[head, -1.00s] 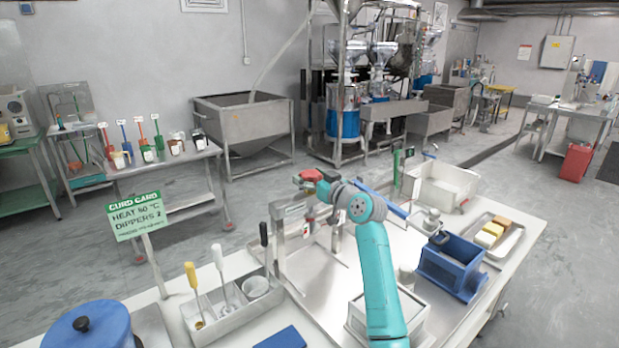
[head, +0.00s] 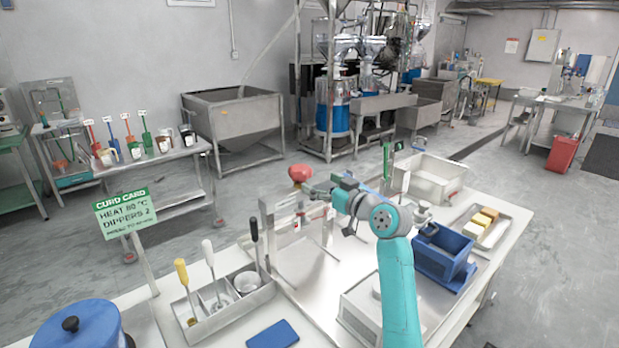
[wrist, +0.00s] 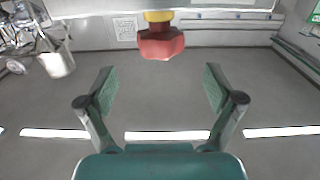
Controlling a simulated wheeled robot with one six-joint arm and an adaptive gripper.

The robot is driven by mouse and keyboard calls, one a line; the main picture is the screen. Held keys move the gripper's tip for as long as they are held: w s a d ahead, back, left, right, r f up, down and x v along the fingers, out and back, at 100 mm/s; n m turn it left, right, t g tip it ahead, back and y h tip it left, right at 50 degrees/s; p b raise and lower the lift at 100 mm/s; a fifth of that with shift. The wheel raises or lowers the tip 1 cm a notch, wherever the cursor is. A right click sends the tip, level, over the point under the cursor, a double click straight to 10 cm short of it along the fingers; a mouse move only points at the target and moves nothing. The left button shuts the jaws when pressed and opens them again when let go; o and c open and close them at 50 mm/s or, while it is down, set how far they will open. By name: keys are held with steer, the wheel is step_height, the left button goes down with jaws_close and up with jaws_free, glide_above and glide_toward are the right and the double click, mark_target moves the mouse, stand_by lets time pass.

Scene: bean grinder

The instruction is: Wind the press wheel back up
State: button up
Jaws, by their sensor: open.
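A red wheel or knob (head: 299,172) stands at the top of a metal frame (head: 268,222) on the bench, left of my arm in the head view. It looks like the press wheel. In the wrist view the red piece (wrist: 161,44), with a yellow part against it, is at the top centre, beyond my fingertips. My gripper (wrist: 160,82) is open, with nothing between its fingers. In the head view my gripper (head: 314,189) is small, just right of and slightly below the red piece. A small gap seems to separate them.
A blue box-shaped device (head: 443,255) and a tray of blocks (head: 490,240) are right of my arm. A grey caddy with upright tools (head: 225,312) and a blue lidded pot (head: 80,330) stand left. A green sign (head: 125,212) rises at the bench edge.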

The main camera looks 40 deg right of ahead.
steer(key=shift+s, duration=1.15)
